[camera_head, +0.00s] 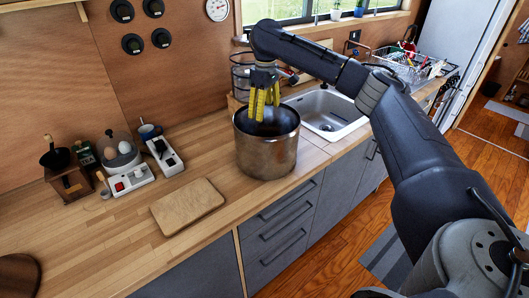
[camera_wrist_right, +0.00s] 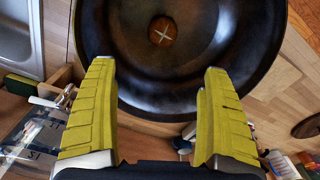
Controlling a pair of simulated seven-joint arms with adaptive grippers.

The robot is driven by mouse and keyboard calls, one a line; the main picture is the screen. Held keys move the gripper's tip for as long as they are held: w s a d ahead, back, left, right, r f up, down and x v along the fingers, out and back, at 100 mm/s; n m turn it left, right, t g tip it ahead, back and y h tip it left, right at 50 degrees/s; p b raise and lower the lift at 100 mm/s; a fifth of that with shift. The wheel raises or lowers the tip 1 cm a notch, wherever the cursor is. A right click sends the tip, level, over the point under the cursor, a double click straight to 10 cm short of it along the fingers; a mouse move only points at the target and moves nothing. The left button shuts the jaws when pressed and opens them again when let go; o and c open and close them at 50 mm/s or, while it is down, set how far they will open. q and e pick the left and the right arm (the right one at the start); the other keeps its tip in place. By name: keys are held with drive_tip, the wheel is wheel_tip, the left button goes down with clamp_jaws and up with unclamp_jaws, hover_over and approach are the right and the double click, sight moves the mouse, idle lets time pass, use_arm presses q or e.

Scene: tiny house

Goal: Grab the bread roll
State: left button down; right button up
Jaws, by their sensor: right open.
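The bread roll (camera_wrist_right: 162,31) is small, round and brown with a pale cross on top. It lies at the bottom of a deep metal pot in the right wrist view; the pot wall hides it in the head view. The pot (camera_head: 266,158) stands on the wooden counter. My right gripper (camera_head: 263,108), with yellow fingers, points down at the pot's mouth. In the right wrist view its fingers (camera_wrist_right: 160,68) are wide apart with nothing between them, and the roll lies beyond the tips. My left gripper is not in view.
A sink (camera_head: 327,112) and a dish rack (camera_head: 410,65) are right of the pot. A wire basket (camera_head: 241,75) stands close behind it. A cutting board (camera_head: 187,206) lies to the left, with an egg cooker (camera_head: 124,165) farther back. The front-left counter is mostly clear.

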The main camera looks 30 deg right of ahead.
wheel_tip(320, 180, down, 12)
drive_tip(key=shift+s+f, duration=0.15)
drive_tip(key=shift+f, duration=0.1)
drive_tip(key=shift+s+a+f, duration=0.15)
drive_tip(key=shift+f, duration=2.4)
drive_tip(key=c, duration=1.3)
drive_tip(key=shift+c, duration=0.2)
drive_tip(key=shift+r, duration=0.1)
wheel_tip(320, 180, up, 20)
